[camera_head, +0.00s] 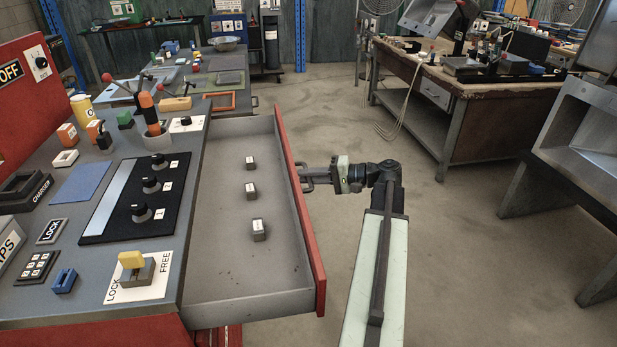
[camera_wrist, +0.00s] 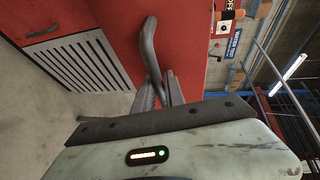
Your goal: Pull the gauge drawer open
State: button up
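The gauge drawer (camera_head: 207,265) stands pulled well out from the right side of the grey console, with its red front (camera_head: 302,215) facing right. Three small grey labelled blocks lie inside: one at the back (camera_head: 251,162), one in the middle (camera_head: 251,190), one at the front (camera_head: 259,230). The drawer handle (camera_head: 305,165) is on the outer face; in the wrist view it is a dark curved bar (camera_wrist: 151,50) on the red panel. My gripper (camera_head: 318,172) is at the handle. In the wrist view its two fingers (camera_wrist: 160,92) close around the bar's lower end.
Clear concrete floor (camera_head: 455,265) lies to the right of the drawer. A wooden workbench (camera_head: 480,90) and a grey metal stand (camera_head: 585,130) stand farther right.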

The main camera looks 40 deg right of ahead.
jog(key=shift+o, duration=1.4)
jog(key=shift+w, duration=0.1)
jog(key=shift+a, duration=0.1)
jog(key=p+v, duration=0.1)
jog(key=v, duration=0.7)
jog(key=shift+f, duration=0.1)
